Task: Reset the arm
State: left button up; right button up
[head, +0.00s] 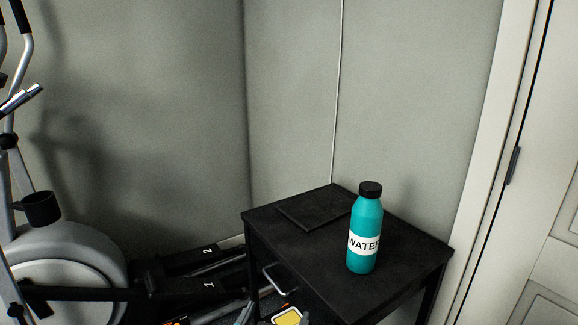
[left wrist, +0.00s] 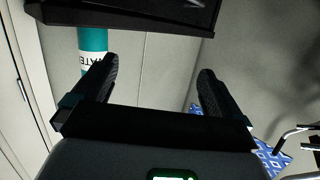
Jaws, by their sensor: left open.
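My left gripper (left wrist: 158,66) is open in the left wrist view, with its two dark ribbed fingers wide apart and nothing between them. In the head view only a small part of it (head: 275,315) shows at the bottom edge, low in front of the black table (head: 300,248). A teal water bottle (head: 365,255) with a black cap and white label stands upright on the table, apart from the gripper. In the left wrist view, the bottle (left wrist: 92,40) appears upside down behind the left-hand finger. My right gripper is not in view.
A flat black item (head: 313,208) lies on the table. Grey walls (head: 300,90) close off the back; a white door (head: 555,190) is at the right. A blue-and-white patterned thing (left wrist: 268,158) shows in the left wrist view.

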pick_arm(q)
jog(key=s+a+f+n+g+y, duration=0.1)
jog(key=a+f+g, duration=0.3)
jog(key=f, duration=0.7)
jog(key=s+a+f+n+g+y, duration=0.1)
jog(key=a+f+g, duration=0.1)
jog(key=a+f, duration=0.65)
jog(key=s+f+n+g+h, duration=0.2)
jog(key=s+f+g, duration=0.4)
jog(key=s+f, duration=0.9)
jog(key=s+d+f+g+h, duration=0.1)
jog(key=s+d+g, duration=0.2)
jog(key=s, duration=0.2)
notch_tip(320, 180, up, 18)
jog(key=p, duration=1.7)
jog(key=shift+w+f+n+p, duration=0.25)
jog(key=shift+w+n+p, duration=0.05)
jog(key=shift+w, duration=0.05)
